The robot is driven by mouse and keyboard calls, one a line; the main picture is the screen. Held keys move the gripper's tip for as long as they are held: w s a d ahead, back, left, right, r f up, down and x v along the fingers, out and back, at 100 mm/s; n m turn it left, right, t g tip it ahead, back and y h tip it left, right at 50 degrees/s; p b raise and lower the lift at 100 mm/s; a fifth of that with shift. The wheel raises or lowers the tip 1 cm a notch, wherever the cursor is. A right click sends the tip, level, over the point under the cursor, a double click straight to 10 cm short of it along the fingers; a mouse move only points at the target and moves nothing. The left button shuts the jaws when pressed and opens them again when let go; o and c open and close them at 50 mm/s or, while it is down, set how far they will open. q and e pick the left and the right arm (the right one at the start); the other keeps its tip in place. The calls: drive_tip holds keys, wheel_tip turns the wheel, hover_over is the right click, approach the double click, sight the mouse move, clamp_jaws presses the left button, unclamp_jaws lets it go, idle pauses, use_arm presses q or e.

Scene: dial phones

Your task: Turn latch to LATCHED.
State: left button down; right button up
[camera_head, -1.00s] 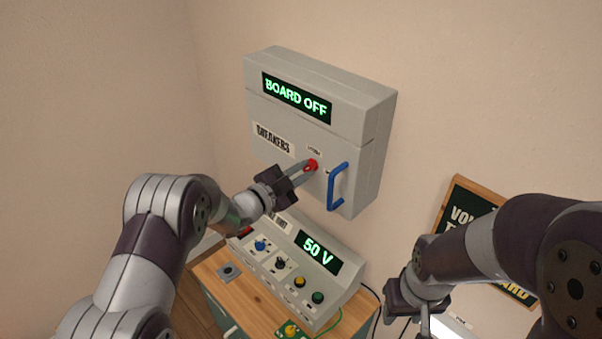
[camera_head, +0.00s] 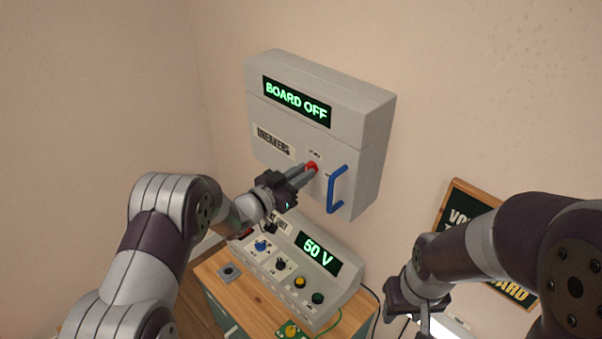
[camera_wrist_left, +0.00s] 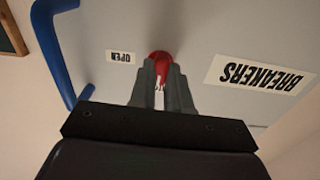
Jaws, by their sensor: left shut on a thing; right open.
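The latch is a small red knob (camera_head: 312,167) on the front of the grey breaker box (camera_head: 345,117) on the wall. In the left wrist view the red knob (camera_wrist_left: 160,57) sits between my left fingertips, near a small label (camera_wrist_left: 121,57) reading OPEN. My left gripper (camera_head: 307,172) is shut on the knob; its fingers hide part of it. My right gripper (camera_head: 416,318) hangs low at the right, away from the box; it is open and its fingers are partly cut off by the frame.
A blue handle (camera_head: 337,188) stands out right of the knob; it also shows in the wrist view (camera_wrist_left: 58,45). The box display (camera_head: 297,101) reads BOARD OFF. Below, a sloped console (camera_head: 300,270) with knobs and a 50 V display stands on a wooden bench (camera_head: 240,295).

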use_arm(q)
drive_tip(key=shift+f+n, duration=0.1)
drive_tip(key=shift+n, duration=0.2)
drive_tip(key=c, duration=1.1)
unclamp_jaws()
drive_tip(key=b+v, duration=0.1)
drive_tip(key=v, duration=1.1)
drive_tip(key=shift+s+a, duration=0.25)
